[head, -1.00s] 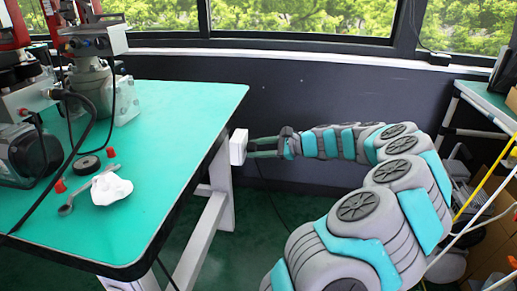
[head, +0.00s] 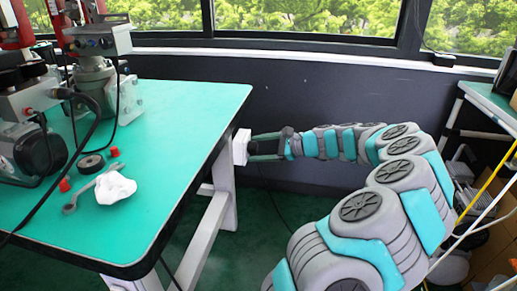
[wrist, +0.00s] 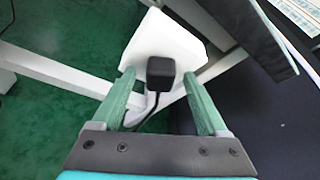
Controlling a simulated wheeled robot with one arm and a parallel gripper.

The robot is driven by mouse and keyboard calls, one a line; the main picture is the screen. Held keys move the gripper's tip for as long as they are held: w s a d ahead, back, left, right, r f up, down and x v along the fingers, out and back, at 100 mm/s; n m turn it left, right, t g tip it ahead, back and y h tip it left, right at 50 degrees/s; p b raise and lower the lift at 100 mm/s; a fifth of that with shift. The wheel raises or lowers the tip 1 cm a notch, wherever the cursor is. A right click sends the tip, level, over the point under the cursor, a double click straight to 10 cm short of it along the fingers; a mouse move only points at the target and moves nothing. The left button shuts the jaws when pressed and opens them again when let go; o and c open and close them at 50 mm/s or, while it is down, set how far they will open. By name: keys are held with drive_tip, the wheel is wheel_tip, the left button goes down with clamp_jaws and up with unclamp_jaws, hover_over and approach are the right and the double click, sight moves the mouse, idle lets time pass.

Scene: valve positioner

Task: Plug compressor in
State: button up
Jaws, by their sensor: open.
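A white socket box (head: 241,147) is fixed at the right side of the table, near a leg. In the wrist view the box (wrist: 165,42) has a black plug (wrist: 160,73) against its face, and a cable (wrist: 152,104) hangs from the plug. I cannot tell how deep the plug sits. My gripper (wrist: 160,77) is open, its green fingers on either side of the plug with gaps; it also shows in the head view (head: 251,147), where its tips are at the box. A dark rounded motor (head: 38,152), perhaps the compressor, sits on the table's left.
The green-topped table (head: 190,130) carries a white cloth (head: 115,188), a spanner (head: 80,195), red caps and a black ring (head: 91,164). A table leg (head: 226,190) stands below the box. A dark wall (head: 330,100) is behind. A shelf rack (head: 485,100) stands at the right.

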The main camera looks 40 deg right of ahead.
drive_tip(key=v, duration=0.7)
drive_tip(key=shift+s+d, duration=0.15)
drive_tip(key=shift+s, duration=0.2)
drive_tip(key=shift+r, duration=0.15)
